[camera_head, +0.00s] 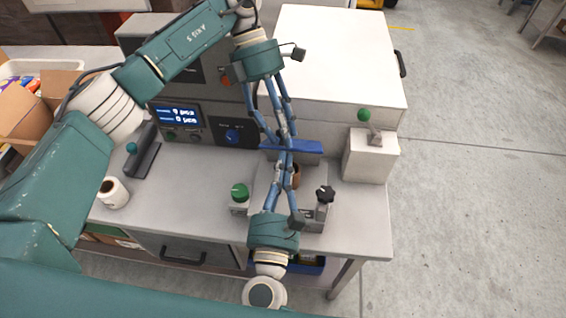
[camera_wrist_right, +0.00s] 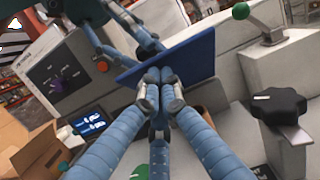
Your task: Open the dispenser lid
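A flat blue flap (camera_head: 305,147), which I take for the dispenser lid, sticks out low at the front of the grey and white machine. It also shows as a tilted blue plate in the right wrist view (camera_wrist_right: 195,57). My right gripper (camera_head: 284,158) reaches up from the front. In the wrist view its fingertips (camera_wrist_right: 160,88) are together at the plate's lower edge; contact is unclear. My left gripper (camera_head: 281,138) comes down from above to the flap's far side. Its fingertips are partly hidden behind the plate, so its opening is unclear.
A brown cup-like thing (camera_head: 296,176) stands below the flap, partly hidden by my fingers. A green knob (camera_head: 239,192) and a black knob (camera_head: 325,194) flank it. A green-balled lever (camera_head: 364,116) stands right. A white roll (camera_head: 113,192) lies left. The bench's front right is clear.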

